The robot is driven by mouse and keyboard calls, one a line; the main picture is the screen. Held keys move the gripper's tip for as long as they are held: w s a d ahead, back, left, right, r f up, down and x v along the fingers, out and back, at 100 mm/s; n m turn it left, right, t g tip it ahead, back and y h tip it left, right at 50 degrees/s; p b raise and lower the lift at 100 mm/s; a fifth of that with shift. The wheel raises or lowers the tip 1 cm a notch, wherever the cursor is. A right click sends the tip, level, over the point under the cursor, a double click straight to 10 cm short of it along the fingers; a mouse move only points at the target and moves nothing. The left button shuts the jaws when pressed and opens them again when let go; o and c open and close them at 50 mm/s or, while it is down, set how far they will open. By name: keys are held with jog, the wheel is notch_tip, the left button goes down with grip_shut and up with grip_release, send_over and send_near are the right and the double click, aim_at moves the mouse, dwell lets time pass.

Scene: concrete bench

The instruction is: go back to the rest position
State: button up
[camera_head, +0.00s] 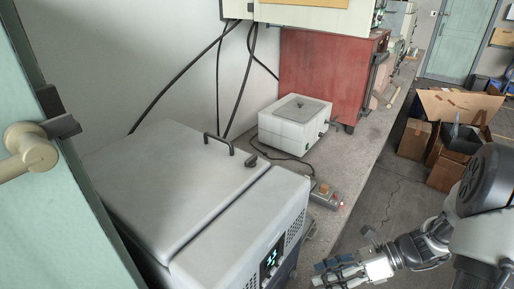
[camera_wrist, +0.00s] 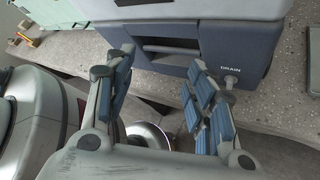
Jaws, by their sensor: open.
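My gripper (camera_head: 338,267) is at the lower right of the head view, at the end of my arm, beside the front edge of the bench (camera_head: 349,181). In the wrist view my gripper (camera_wrist: 158,85) shows two blue-padded fingers spread wide apart. Nothing is between them. Beyond the fingertips is the dark blue lower front of a machine (camera_wrist: 235,45) marked "DRAIN". The fingers appear apart from it.
A large grey lidded machine (camera_head: 185,185) with a green display stands on the bench. Behind it are a small white box unit (camera_head: 295,123), a small device with a red button (camera_head: 327,195) and a red cabinet (camera_head: 322,75). Cardboard boxes (camera_head: 447,165) stand on the floor at right.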

jog(key=s+a+r+n+t+h, duration=0.1)
jog(key=s+r+n+t+h, duration=0.1)
jog(key=s+r+n+h, duration=0.4)
jog(key=s+a+r+n+t+h, duration=0.2)
jog(key=s+r+n+h, duration=0.4)
jog(key=r+n, duration=0.6)
jog(key=s+n, duration=0.1)
jog(key=n, duration=0.6)
jog(key=shift+n+t, duration=0.3)
jog(key=shift+t, duration=0.1)
jog(key=shift+s+r, duration=0.1)
jog(key=shift+c, duration=0.5)
